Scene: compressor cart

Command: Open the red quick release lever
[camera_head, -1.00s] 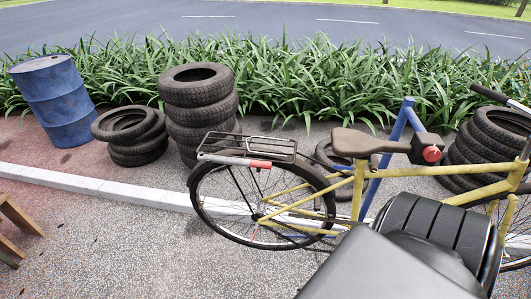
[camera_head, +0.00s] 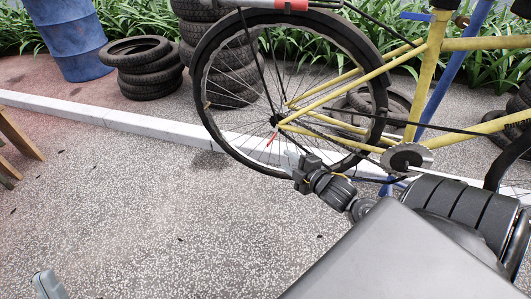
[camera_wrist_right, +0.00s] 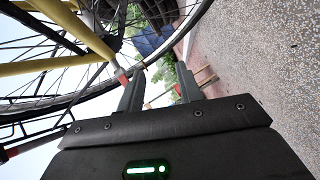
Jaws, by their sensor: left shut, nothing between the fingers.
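The red lever (camera_head: 272,140) is a small red piece at the hub of the bicycle's rear wheel (camera_head: 204,105), tilted, its upper end near the axle. My right gripper (camera_head: 303,168) is below and right of it in the head view, close to the lower wheel rim and apart from the lever. In the right wrist view its two dark fingers (camera_wrist_right: 158,88) stand apart with a gap and nothing gripped. A small red part (camera_wrist_right: 122,77) shows beside the left finger; I cannot tell if it touches. My left gripper (camera_head: 48,286) is only partly in view at the bottom left, shut and empty.
Yellow frame tubes (camera_head: 345,88) and spokes surround the hub. The crank and chainring (camera_head: 405,158) are to the right. Stacked tyres (camera_head: 143,68), a blue barrel (camera_head: 68,35) and a pale kerb (camera_head: 110,122) lie behind. The pavement (camera_head: 150,210) at front left is clear.

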